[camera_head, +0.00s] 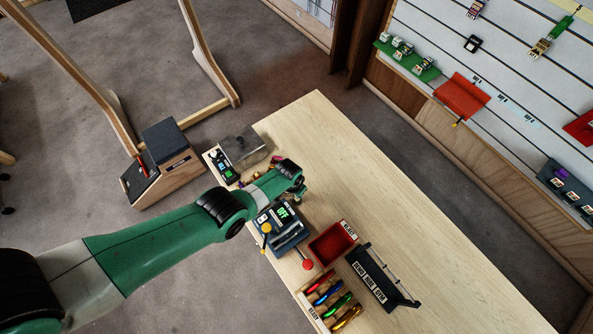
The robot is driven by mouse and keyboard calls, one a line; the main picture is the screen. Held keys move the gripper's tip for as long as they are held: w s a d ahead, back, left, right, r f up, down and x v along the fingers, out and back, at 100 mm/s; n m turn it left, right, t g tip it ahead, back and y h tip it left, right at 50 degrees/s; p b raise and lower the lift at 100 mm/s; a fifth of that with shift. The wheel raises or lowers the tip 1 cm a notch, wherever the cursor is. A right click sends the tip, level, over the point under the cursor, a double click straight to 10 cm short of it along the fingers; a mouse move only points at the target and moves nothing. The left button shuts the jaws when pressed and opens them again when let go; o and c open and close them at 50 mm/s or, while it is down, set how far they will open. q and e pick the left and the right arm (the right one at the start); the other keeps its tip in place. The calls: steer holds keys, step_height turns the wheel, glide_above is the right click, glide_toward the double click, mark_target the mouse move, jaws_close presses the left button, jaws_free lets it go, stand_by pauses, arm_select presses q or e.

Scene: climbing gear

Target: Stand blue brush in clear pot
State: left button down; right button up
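I cannot make out a blue brush or a clear pot in the head view. Small coloured items (247,181) lie at the left edge of the table, partly behind my arm, too small to identify. My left arm, green and black, reaches in from the left over the table. Its gripper (299,196) is small, dark and points down beside a device; its fingers are too unclear to show whether they are open or shut. My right gripper is out of view.
On the wooden table (420,250) stand a device with a green display (282,226), a red bin (318,250), a dark labelled rack (377,287), a tray of coloured clips (333,303) and a grey metal box (243,148). The table's right side is clear.

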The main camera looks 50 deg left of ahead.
arm_select(q)
steer(key=shift+f, duration=0.35)
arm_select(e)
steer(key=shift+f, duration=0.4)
arm_select(q)
steer(key=c, duration=0.7)
jaws_free()
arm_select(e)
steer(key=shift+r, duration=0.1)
